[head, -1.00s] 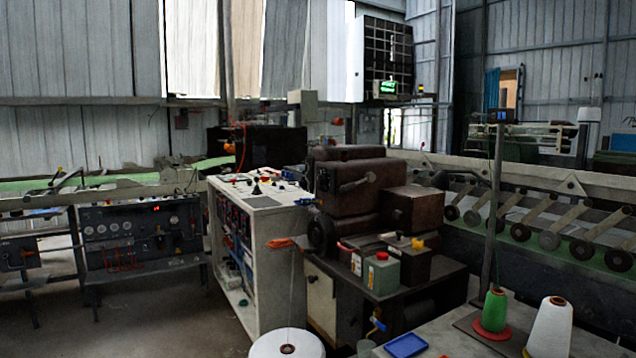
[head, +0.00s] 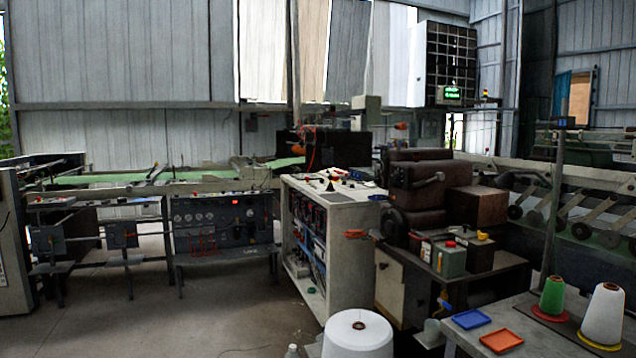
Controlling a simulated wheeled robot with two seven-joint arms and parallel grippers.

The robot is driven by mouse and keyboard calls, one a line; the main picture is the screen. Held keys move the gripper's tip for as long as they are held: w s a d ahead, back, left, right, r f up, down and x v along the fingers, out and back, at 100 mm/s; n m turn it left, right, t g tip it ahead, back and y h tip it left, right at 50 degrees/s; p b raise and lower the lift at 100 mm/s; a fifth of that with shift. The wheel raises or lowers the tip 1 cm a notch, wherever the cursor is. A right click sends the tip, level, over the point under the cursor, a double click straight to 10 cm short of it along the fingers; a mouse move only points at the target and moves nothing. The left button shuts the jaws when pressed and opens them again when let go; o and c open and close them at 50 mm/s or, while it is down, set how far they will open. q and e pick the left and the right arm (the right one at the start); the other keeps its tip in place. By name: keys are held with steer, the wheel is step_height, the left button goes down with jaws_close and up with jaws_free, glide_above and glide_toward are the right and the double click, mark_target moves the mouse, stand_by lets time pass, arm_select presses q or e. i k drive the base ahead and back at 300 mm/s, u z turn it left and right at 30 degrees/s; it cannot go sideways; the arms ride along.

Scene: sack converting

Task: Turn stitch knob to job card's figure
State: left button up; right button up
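I cannot make out the stitch knob or the job card for certain at this distance. A dark control panel (head: 222,222) with gauges, small knobs and a red lit display is on the machine at the left. A white cabinet (head: 345,250) in the middle has small dark and red items on its top. A brown machine head (head: 414,203) stands right of it. Neither of my grippers is in view.
A large white thread cone (head: 357,340) stands in the foreground. A table (head: 560,338) at right holds a blue tray (head: 471,319), an orange tray (head: 501,340), a green cone (head: 552,296) and a white cone (head: 604,315). The floor (head: 220,310) at left is clear.

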mark_target(396, 178)
steer(key=u, duration=0.95)
steer(key=i, duration=3.15)
steer(key=z, duration=1.05)
